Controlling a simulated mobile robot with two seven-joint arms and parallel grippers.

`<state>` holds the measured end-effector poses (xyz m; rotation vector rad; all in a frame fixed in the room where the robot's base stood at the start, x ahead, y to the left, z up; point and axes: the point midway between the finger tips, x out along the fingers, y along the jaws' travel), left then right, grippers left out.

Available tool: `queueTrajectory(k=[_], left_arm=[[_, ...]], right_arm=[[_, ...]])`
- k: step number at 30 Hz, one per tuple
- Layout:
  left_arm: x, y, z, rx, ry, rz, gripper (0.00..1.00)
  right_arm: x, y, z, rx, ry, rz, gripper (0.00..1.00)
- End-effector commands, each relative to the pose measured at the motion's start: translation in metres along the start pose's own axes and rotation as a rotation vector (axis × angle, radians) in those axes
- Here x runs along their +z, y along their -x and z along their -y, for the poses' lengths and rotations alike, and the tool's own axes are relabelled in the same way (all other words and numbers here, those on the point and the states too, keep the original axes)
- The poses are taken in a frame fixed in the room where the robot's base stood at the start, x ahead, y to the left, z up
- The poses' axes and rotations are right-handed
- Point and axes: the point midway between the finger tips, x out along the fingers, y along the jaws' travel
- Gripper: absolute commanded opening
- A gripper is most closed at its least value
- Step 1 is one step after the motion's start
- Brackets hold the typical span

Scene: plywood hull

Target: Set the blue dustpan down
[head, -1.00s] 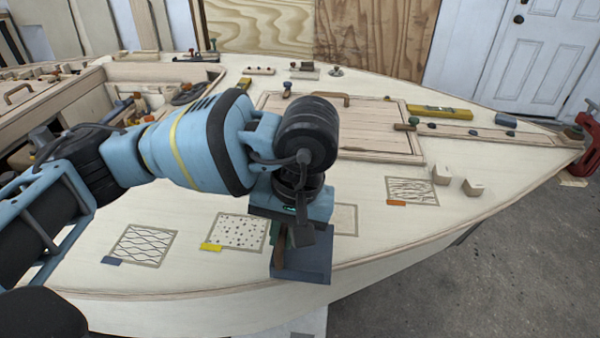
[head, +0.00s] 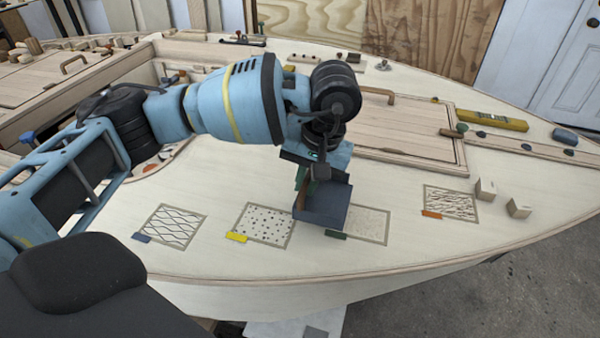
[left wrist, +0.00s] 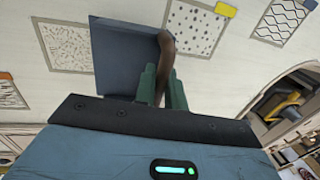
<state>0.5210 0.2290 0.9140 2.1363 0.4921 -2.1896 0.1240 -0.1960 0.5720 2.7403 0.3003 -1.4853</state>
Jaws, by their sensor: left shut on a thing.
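The blue dustpan (head: 322,207) is a dark blue flat pan with a brown handle. My left gripper (head: 304,186) is shut on the handle, and the pan sticks out below it. In the head view the pan overlaps the space between the dotted square (head: 265,225) and the speckled square (head: 361,224) on the pale deck. The left wrist view shows the pan (left wrist: 125,55) beyond the green fingers (left wrist: 158,88), with the brown handle (left wrist: 165,65) between them. I cannot tell whether the pan touches the deck. My right gripper is not in view.
The pale deck (head: 240,190) also has a wavy-line square (head: 170,227) and a scribbled square (head: 451,203). Two small wooden blocks (head: 519,208) stand at the right. A plank hatch (head: 400,130) and a yellow level (head: 492,120) lie behind. The deck's near edge drops away in front.

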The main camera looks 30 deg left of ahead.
Motion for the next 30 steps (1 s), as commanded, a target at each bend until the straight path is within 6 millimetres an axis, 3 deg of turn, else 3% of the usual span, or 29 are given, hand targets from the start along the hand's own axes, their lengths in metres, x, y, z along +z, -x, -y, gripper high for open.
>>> queueTrajectory(k=[3,9,20,26,30], left_arm=[[-0.024,-0.004,0.013,-0.001,0.005,0.0,0.0],[-0.046,-0.01,0.025,-0.001,0.0,0.001,0.0],[-0.057,-0.012,0.031,0.0,0.002,0.0,0.0],[-0.056,-0.04,0.025,-0.002,-0.001,0.002,0.0],[-0.057,-0.047,0.024,0.0,0.0,0.0,0.0]], right_arm=[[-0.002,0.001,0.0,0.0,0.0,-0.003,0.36],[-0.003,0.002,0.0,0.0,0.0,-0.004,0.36],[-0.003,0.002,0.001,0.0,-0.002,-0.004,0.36],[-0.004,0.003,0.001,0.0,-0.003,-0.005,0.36],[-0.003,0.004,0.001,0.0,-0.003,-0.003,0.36]])
